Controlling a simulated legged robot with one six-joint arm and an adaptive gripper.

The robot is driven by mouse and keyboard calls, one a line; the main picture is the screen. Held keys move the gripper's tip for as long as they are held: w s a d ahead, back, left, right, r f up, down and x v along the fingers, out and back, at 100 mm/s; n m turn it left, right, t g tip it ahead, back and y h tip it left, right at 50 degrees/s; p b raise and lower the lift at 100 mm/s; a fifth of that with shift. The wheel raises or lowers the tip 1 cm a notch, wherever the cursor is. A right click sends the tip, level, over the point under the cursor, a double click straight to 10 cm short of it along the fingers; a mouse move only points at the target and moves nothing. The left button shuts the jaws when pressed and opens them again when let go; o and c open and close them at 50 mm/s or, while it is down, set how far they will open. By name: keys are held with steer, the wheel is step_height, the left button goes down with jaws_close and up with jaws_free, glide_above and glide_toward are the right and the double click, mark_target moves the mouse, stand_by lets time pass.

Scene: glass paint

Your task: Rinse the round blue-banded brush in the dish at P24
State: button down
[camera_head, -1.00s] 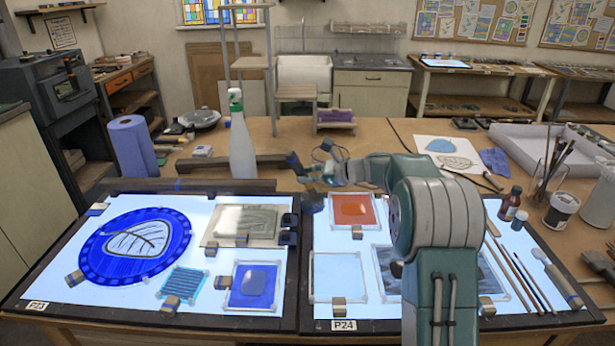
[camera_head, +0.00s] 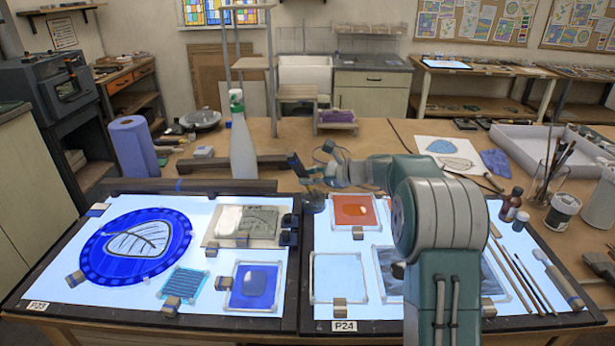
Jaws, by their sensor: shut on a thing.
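My gripper (camera_head: 308,179) is over the back left corner of the light table marked P24 (camera_head: 344,326). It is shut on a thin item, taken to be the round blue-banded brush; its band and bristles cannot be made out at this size. A small dark dish (camera_head: 313,203) sits directly below the gripper at that corner. The gripper partly covers it, and I cannot tell whether the brush tip touches the liquid or the dish wall.
An orange glass pane (camera_head: 353,209) lies right of the dish. A spray bottle (camera_head: 242,145) stands behind to the left. Small dark blocks (camera_head: 288,229) sit between the two light tables. Several brushes (camera_head: 515,275) and a brown bottle (camera_head: 511,204) are at the right.

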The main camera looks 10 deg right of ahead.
mark_target(301, 166)
steer(key=shift+s, duration=0.15)
steer(key=shift+r, duration=0.15)
steer(key=shift+s+a+r, duration=0.15)
steer(key=shift+a+r, duration=0.25)
steer(key=shift+r, duration=0.45)
steer(key=shift+s+a+r, duration=0.1)
steer(key=shift+a+r, duration=0.25)
steer(key=shift+r, duration=2.7)
steer(key=shift+r, duration=0.1)
